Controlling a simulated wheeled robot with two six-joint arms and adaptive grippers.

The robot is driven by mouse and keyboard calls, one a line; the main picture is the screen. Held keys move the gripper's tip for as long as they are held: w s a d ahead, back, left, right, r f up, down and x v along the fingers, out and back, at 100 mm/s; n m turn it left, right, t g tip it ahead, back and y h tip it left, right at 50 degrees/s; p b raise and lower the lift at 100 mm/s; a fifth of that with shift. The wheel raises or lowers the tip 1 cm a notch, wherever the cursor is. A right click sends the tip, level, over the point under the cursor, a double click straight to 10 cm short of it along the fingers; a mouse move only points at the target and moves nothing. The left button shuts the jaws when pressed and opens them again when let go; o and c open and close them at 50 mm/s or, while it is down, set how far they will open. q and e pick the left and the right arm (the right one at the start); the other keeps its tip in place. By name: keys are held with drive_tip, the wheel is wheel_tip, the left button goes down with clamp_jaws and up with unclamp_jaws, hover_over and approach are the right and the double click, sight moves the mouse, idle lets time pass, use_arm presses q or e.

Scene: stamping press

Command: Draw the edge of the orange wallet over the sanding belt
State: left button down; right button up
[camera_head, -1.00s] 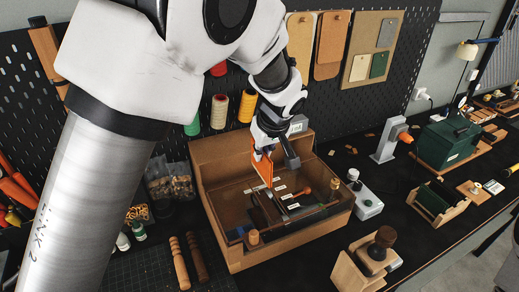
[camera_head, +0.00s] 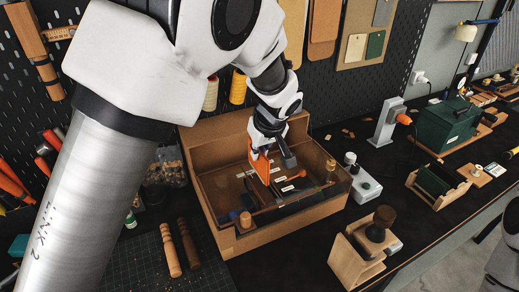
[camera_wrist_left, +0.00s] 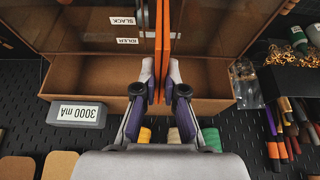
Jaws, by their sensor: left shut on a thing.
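My left gripper (camera_head: 270,148) is shut on the orange wallet (camera_head: 259,168) and holds it upright, inside the open wooden box (camera_head: 237,246). In the left wrist view the wallet (camera_wrist_left: 163,28) is seen edge-on as a thin orange strip between the two fingertips (camera_wrist_left: 160,84). The dark sanding belt unit (camera_head: 263,194) lies in the box, just below and in front of the wallet. The wallet and gripper hide part of it. I cannot tell whether the wallet's lower edge touches the belt. My right gripper is not in view.
The box walls surround the held wallet, with a wooden knob (camera_head: 245,219) at the front corner. A grey control box (camera_head: 366,186) stands to the right. Two wooden handles (camera_head: 171,251) lie on the cutting mat at left. A wooden stand (camera_head: 356,262) is at front right.

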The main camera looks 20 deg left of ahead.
sight(259, 175)
use_arm(q)
wheel_tip(259, 175, down, 4)
drive_tip(key=b, duration=0.2)
drive_tip(key=shift+b, duration=0.4)
drive_tip(key=shift+r, duration=0.15)
drive_tip(key=shift+s+a+f, duration=0.1)
drive_tip(key=shift+s+f, duration=0.05)
drive_tip(key=shift+f, duration=0.15)
drive_tip(key=shift+f+b, duration=0.6)
drive_tip(key=shift+b, duration=0.15)
idle(0.3)
idle(0.4)
